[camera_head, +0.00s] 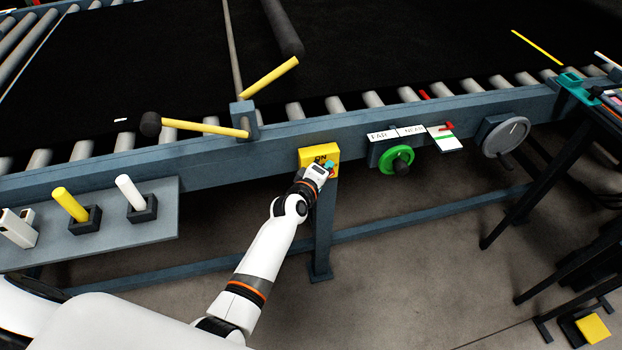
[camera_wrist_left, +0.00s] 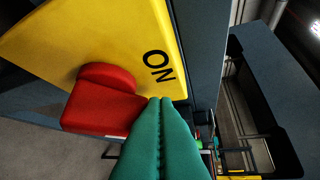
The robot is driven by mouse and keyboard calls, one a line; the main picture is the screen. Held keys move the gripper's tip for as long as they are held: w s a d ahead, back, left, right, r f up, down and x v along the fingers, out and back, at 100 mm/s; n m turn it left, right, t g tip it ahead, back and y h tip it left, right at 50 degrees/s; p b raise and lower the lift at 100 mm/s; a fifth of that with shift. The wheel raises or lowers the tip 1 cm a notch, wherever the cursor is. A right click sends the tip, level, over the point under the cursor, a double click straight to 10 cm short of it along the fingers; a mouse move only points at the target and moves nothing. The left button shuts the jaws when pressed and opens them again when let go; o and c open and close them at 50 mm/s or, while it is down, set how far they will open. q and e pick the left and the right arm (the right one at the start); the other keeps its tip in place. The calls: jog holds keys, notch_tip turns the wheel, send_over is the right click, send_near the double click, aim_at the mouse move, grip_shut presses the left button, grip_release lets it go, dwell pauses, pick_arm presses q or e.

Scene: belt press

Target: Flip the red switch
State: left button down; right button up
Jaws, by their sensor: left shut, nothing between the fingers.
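The red switch (camera_wrist_left: 100,102) is a chunky rocker on a yellow box (camera_wrist_left: 75,38) marked "ON" in the left wrist view. In the head view the yellow box (camera_head: 306,157) is fixed to the conveyor's front beam, and my wrist hides most of the switch. My left gripper (camera_head: 328,164) is at the box. In the left wrist view its teal fingers (camera_wrist_left: 160,101) are pressed together and empty, right beside the switch's edge and below the "ON" lettering. I cannot tell whether they touch the switch. My right gripper is not in view.
Right of the box, the beam carries a green handwheel (camera_head: 391,160), a small gauge with a red pointer (camera_head: 444,138) and a grey handwheel (camera_head: 505,138). A side panel with levers (camera_head: 112,232) is at left. A support leg (camera_head: 322,235) stands under the box.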

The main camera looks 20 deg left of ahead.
pick_arm(q)
jog(key=shift+s+d+r, duration=0.1)
jog(key=shift+d+r, duration=0.05)
jog(key=shift+d, duration=0.05)
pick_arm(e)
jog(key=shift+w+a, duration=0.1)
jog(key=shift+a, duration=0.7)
pick_arm(q)
jog(key=shift+a, duration=0.1)
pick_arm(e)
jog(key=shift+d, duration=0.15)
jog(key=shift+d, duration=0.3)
